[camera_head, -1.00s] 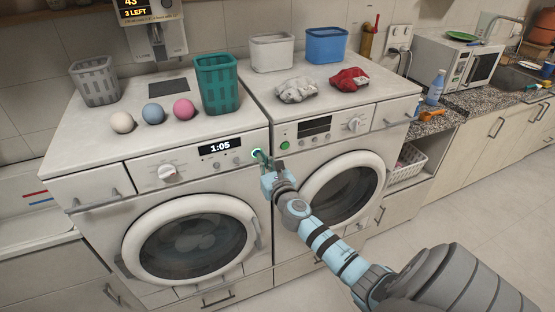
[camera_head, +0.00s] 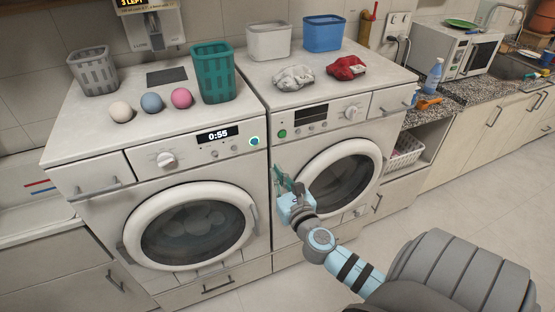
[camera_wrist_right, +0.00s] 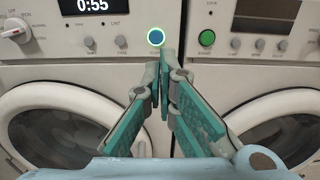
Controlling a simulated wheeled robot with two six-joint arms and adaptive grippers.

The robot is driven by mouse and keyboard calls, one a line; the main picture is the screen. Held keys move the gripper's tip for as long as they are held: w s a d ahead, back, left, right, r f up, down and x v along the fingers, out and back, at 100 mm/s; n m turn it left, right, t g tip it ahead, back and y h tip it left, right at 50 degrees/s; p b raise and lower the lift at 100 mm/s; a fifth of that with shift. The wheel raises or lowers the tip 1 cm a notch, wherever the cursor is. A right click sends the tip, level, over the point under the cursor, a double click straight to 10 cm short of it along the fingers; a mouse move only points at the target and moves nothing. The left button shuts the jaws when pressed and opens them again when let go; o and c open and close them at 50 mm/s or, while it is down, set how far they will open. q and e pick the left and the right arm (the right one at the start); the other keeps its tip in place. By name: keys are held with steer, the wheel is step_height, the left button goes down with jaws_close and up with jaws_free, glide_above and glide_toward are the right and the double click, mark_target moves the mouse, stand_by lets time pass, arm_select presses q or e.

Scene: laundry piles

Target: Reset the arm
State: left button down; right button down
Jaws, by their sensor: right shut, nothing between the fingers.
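My right gripper (camera_head: 281,180) is shut and empty in the head view, in front of the gap between two front-loading machines and below their control panels. In the right wrist view its green finger pads (camera_wrist_right: 165,88) meet at the tips. The right machine (camera_head: 335,165) has a green button (camera_head: 282,134) and a dark display. My left gripper is not in view.
On the machine tops are a grey basket (camera_head: 93,72), three balls (camera_head: 152,103), a teal basket (camera_head: 213,72), white and blue bins (camera_head: 323,34), and white and red cloths (camera_head: 346,68). A counter with a microwave (camera_head: 467,54) is at right. The floor in front is clear.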

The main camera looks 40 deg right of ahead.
stand_by(0.5)
steer(key=s+f+m+g+y, duration=0.1)
steer(key=s+f+m+g, duration=0.25)
steer(key=f+m, duration=0.5)
steer(key=s+d+f+m+g, duration=0.1)
steer(key=s+f+m+g, duration=0.35)
steer(key=f, duration=0.75)
steer(key=s+f+m+g+y, duration=0.1)
steer(key=s+f+m, duration=0.4)
steer(key=f+m, duration=0.45)
steer(key=s+a+f+m+g+y, duration=0.1)
steer(key=s+a+f+m+g, duration=0.1)
steer(key=s+f, duration=0.4)
steer(key=s+a+f+m+g+y+b, duration=0.1)
steer(key=s+a+f+m, duration=0.3)
steer(key=s, duration=0.7)
steer(key=s+a+f+m+g, duration=0.3)
steer(key=s+a+f+g, duration=0.1)
steer(key=s+f, duration=0.3)
steer(key=shift+s+a+f+m+y+b, duration=0.4)
steer(key=shift+s+a, duration=0.45)
steer(key=shift+s, duration=0.4)
